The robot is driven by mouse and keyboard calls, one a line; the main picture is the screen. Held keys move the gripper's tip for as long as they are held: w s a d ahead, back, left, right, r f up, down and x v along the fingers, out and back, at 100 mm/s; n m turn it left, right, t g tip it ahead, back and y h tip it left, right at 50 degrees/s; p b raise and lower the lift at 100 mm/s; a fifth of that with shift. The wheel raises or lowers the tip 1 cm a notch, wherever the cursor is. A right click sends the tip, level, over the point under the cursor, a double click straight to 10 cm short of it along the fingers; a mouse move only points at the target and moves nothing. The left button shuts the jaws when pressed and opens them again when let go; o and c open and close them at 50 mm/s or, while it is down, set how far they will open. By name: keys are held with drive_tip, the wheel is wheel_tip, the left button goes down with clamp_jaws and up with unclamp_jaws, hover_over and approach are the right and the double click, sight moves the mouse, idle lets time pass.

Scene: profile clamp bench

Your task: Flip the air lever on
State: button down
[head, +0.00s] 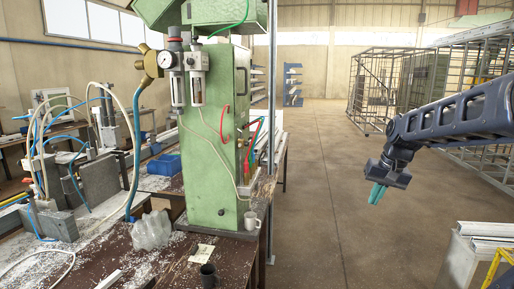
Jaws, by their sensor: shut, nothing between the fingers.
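A brass air fitting (151,62) with a blue hose sits at the upper left of the green machine column (219,150). It joins a round pressure gauge (167,60) and a regulator. My gripper (376,195) has teal fingers, is shut and empty, and hangs over open floor to the right, well apart from the column.
Metal profiles (488,230) lie at the lower right. A wire cage (385,85) stands behind. The floor between is clear.

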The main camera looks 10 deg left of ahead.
drive_tip(key=w+a+f+m+g+y, duration=0.15)
drive_tip(key=w+a+g+y, duration=0.3)
drive_tip(key=w+a, duration=0.8)
drive_tip(key=w+a+f+m+g+y, duration=0.15)
drive_tip(key=w+a+g+y, duration=0.35)
drive_tip(key=w+a, duration=0.8)
drive_tip(key=w+a+f+m+y, duration=0.2)
drive_tip(key=w+a+y, duration=0.2)
drive_tip(key=w+y, duration=0.2)
drive_tip(key=w+a+f+m+y, duration=0.2)
drive_tip(key=w+y, duration=0.4)
drive_tip(key=w, duration=0.3)
drive_tip(key=shift+w+a+f+m+t, duration=0.3)
drive_tip(key=shift+a+m, duration=0.4)
drive_tip(key=shift+a, duration=0.55)
drive_tip(key=s+d+r+x, duration=0.1)
drive_tip(key=r+x, duration=0.1)
drive_tip(key=x, duration=1.1)
drive_tip(key=shift+d, duration=0.4)
